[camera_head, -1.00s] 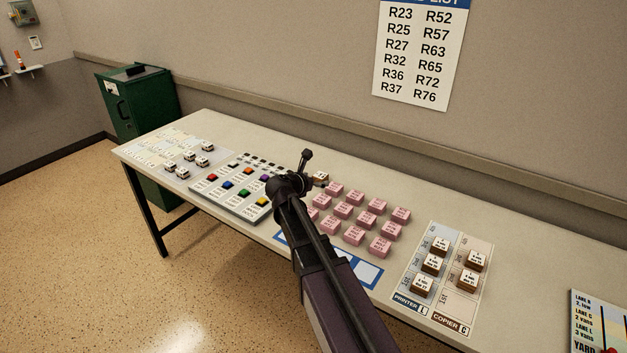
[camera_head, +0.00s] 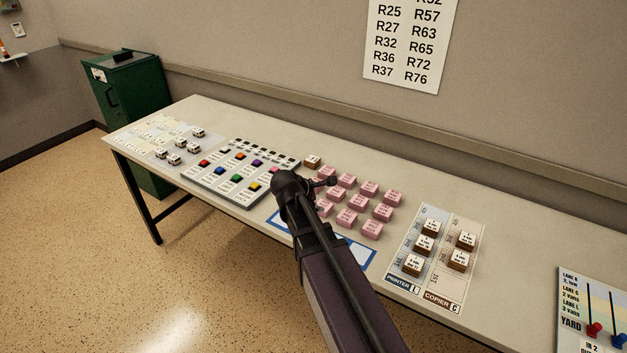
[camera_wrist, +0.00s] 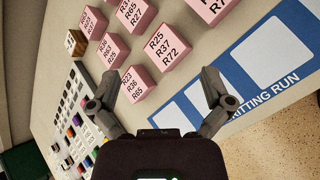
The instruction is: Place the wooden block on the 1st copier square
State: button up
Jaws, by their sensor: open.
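A lone wooden block (camera_head: 312,161) with a white top stands on the table behind the pink blocks; it also shows in the wrist view (camera_wrist: 76,42) at the upper left. The copier strip (camera_head: 470,224) is the right column of the printer and copier card. Its 1st square (camera_head: 446,281), nearest the copier label, is bare. Two wooden blocks (camera_head: 465,240) (camera_head: 458,261) stand farther up that column. My gripper (camera_wrist: 158,78) is open and empty, with pink blocks beyond its fingers. In the head view my gripper (camera_head: 328,182) is partly hidden by my arm.
Several pink blocks (camera_head: 369,188) stand mid-table. Wooden blocks (camera_head: 413,264) fill the printer column. A board with coloured pieces (camera_head: 237,178) and small white vans (camera_head: 174,158) lie left. A blue-framed card (camera_head: 356,256) lies at the front edge, a yard board (camera_head: 590,300) at right.

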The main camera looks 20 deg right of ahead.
jog(key=s+f+m+g+y, duration=0.1)
jog(key=s+m, duration=0.1)
jog(key=s, duration=0.1)
jog(key=s+a+f+m+y, duration=0.1)
jog(key=s+m, duration=0.1)
jog(key=m, duration=0.1)
jog(key=s+a+f+m+g+y, duration=0.1)
jog(key=s+f+m, duration=0.1)
jog(key=s, duration=0.1)
jog(key=shift+s+a+m+g, duration=0.25)
jog(key=shift+s+m+g, duration=0.05)
jog(key=shift+m, duration=0.1)
jog(key=s+a+f+m+g+y, duration=0.2)
jog(key=s+a+m+y, duration=0.3)
jog(key=s+m, duration=0.35)
notch_tip(320, 180, down, 10)
jog(key=b, duration=1)
jog(key=shift+r, duration=0.25)
jog(key=shift+d+n, duration=0.1)
jog(key=shift+n, duration=0.15)
